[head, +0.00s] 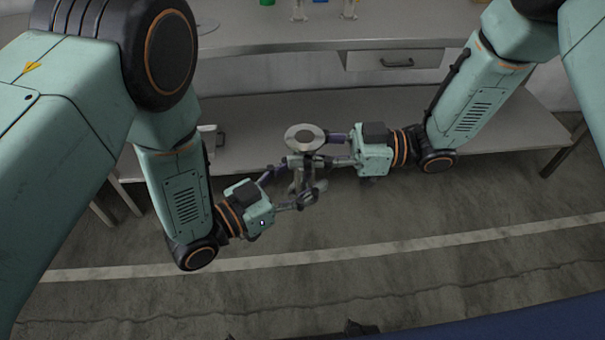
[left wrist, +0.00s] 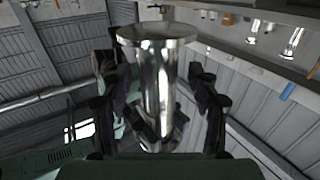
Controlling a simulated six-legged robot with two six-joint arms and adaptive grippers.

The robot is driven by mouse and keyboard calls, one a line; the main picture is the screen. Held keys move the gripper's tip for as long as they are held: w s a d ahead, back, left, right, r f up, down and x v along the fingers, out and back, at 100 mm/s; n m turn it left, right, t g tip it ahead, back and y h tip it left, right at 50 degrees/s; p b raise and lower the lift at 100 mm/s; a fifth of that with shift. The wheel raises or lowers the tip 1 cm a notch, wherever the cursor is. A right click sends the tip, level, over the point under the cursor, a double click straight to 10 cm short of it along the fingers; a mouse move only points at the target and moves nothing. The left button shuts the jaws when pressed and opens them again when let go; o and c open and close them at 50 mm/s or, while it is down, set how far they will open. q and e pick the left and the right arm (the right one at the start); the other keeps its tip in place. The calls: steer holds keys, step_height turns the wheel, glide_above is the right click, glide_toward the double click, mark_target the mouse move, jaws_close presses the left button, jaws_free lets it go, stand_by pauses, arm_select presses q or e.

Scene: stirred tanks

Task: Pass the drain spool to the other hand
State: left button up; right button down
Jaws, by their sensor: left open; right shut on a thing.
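The drain spool (head: 304,137) is a shiny metal tube with a wide round flange on top, held upright in the air in the head view. My right gripper (head: 322,150) is shut on it from the right, just below the flange. My left gripper (head: 296,188) is open and lower, with its fingers on either side of the tube's lower part. In the left wrist view the spool (left wrist: 160,85) stands between the left fingers (left wrist: 160,112), with gaps seen beside it. The spool's lower end is partly hidden by the left fingers.
A grey bench (head: 270,36) with a drawer (head: 395,61) and a lower shelf (head: 262,112) stands behind the grippers. Small metal parts (head: 299,10) and a green item (head: 267,2) are on its top. The floor (head: 330,225) below the grippers is clear.

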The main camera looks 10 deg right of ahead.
arm_select(q)
steer(key=shift+c, duration=0.6)
jaws_close()
arm_select(e)
steer(key=c, duration=0.9)
jaws_free()
steer(key=shift+o, duration=0.2)
